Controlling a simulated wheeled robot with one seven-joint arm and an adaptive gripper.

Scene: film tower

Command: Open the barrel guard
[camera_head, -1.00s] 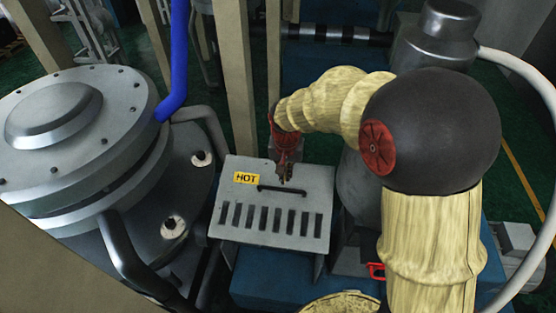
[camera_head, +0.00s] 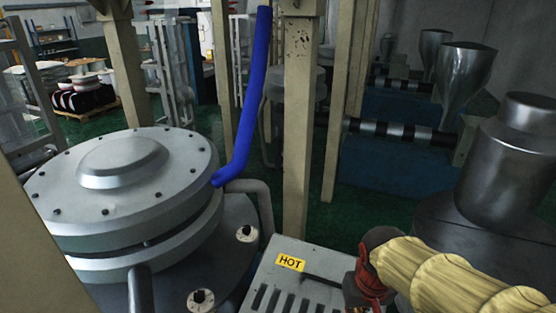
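The barrel guard (camera_head: 318,262) is a grey metal cover with a yellow HOT label (camera_head: 290,262) and a row of dark slots. It lies at the bottom of the view, and its lower part is cut off by the picture edge. I cannot see that it is raised. My gripper (camera_head: 358,298), red, is at the guard's right side, at the end of my yellow-sleeved arm. Its fingertips are at the picture's bottom edge and hard to make out.
A large round bolted metal die (camera_head: 125,165) stands left of the guard, with a blue hose (camera_head: 248,100) rising behind it. A beige post (camera_head: 298,140) stands just behind the guard. A dark metal hopper (camera_head: 515,150) is at right. Green floor shows behind.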

